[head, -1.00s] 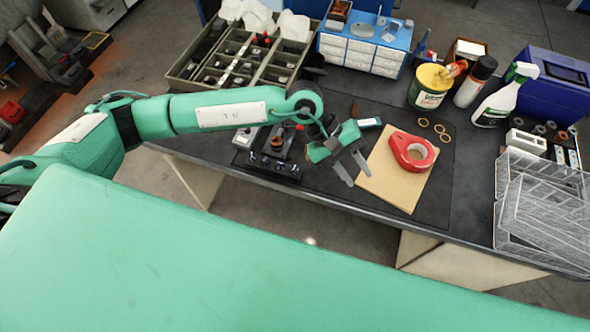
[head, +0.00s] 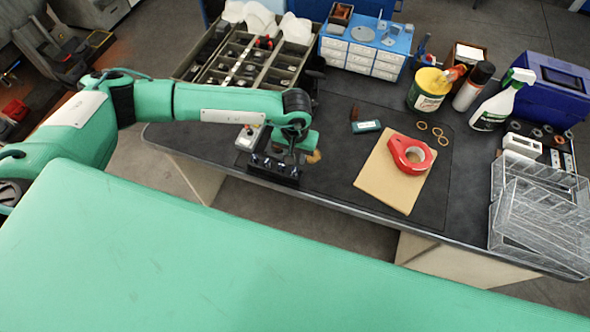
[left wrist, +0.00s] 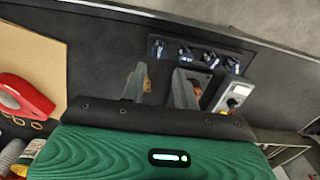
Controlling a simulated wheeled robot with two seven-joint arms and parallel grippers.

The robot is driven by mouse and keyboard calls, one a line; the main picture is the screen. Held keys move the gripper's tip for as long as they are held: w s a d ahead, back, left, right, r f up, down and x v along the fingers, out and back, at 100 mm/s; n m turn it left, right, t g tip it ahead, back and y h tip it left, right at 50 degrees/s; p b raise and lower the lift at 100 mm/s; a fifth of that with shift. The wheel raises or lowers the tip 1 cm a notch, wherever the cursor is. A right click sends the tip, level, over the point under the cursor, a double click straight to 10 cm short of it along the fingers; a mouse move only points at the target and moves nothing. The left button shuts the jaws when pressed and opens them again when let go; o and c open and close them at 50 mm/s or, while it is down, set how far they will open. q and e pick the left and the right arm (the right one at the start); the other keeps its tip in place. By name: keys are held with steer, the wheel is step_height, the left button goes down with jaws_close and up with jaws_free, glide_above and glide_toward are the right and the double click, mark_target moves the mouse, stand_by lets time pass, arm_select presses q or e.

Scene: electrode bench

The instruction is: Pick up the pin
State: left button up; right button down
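I cannot single out a pin with certainty. A black holder (head: 274,170) with several small dark fittings sits at the bench's front edge, and it shows in the left wrist view (left wrist: 222,52); the pin may be among them. My left gripper (head: 291,155) hangs pointing down just behind the holder. In the left wrist view its two fingers (left wrist: 160,75) are apart, with only dark mat seen between them. A brownish round piece (head: 313,157) is partly hidden by the gripper and a finger. A copper-red piece (left wrist: 197,89) shows beside the other finger. My right gripper is not in view.
A brown board (head: 385,190) with a red tape dispenser (head: 411,154) lies to the right. A compartment tray (head: 250,60) is behind.

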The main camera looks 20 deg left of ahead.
mark_target(295, 168)
arm_select(q)
steer(key=shift+f+p, duration=0.4)
step_height(295, 168, down, 4)
steer(key=shift+s+d+p, duration=0.1)
steer(key=shift+p, duration=1.05)
steer(key=shift+f, duration=0.35)
jaws_close()
